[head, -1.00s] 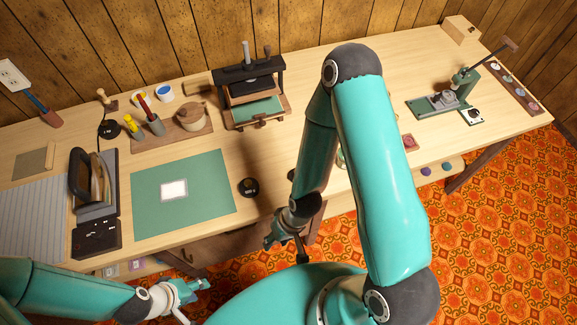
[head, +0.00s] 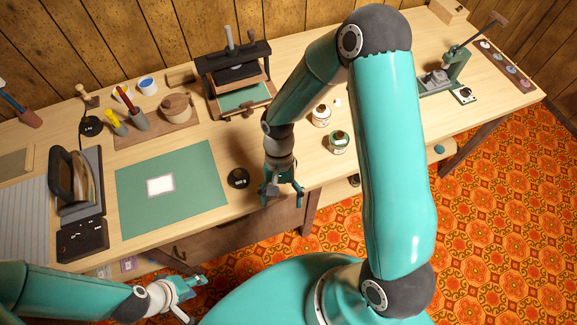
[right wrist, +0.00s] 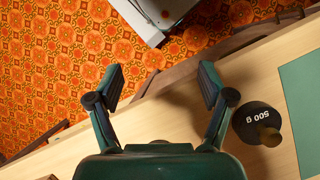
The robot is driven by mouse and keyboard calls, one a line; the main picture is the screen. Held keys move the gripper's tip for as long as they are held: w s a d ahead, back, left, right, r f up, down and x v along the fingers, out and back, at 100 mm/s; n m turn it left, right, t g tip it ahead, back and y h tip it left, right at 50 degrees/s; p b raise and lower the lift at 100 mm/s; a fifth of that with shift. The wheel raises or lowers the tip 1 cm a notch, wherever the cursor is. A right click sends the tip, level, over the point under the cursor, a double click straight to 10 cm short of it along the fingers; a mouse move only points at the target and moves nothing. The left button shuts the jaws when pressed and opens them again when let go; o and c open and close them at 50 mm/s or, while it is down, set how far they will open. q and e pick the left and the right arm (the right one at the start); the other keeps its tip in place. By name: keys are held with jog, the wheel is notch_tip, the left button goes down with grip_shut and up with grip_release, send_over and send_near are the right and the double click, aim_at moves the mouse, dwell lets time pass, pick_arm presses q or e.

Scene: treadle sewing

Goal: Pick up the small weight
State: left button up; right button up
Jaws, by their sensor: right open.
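A small black round weight (head: 238,178) with a knob on top stands on the wooden table, just right of the green mat. In the right wrist view the weight (right wrist: 255,123) reads "500 g" and lies to the right, outside the fingers. My right gripper (head: 282,197) is open and empty, over the table's front edge to the right of the weight. In the right wrist view the open gripper (right wrist: 160,85) has bare table edge and floor between its fingers. My left gripper (head: 196,297) is low in front of the table, fingers apart and empty.
The green mat (head: 200,195) holds a white card (head: 160,186). A press (head: 236,75) stands behind. Two jars, one with a green label (head: 338,143), stand right of my right gripper. Another black round object (head: 90,126) is at the back left.

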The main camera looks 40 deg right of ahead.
jog(key=w+d+r+m+t+h+b, duration=0.1)
jog(key=w+d+r+t+b, duration=0.1)
jog(key=w+d+r+b, duration=0.4)
jog(key=w+d+r+m+t+h+b, duration=0.2)
jog(key=w+d+r, duration=0.15)
jog(key=r, duration=0.45)
jog(key=f, duration=1)
jog(key=shift+w+a+f, duration=0.3)
jog(key=shift+a+f, duration=0.05)
jog(key=shift+a, duration=0.05)
jog(key=f, duration=0.4)
jog(key=shift+s+d+f, duration=0.15)
jog(key=shift+s+d, duration=0.05)
jog(key=shift+s, duration=0.15)
jog(key=shift+f, duration=0.55)
pick_arm(q)
notch_tip(320, 180, down, 10)
jog(key=shift+r, duration=0.15)
pick_arm(e)
jog(key=shift+w, duration=0.1)
jog(key=c, duration=1.4)
jog(key=shift+r, duration=0.1)
jog(key=shift+c, duration=0.2)
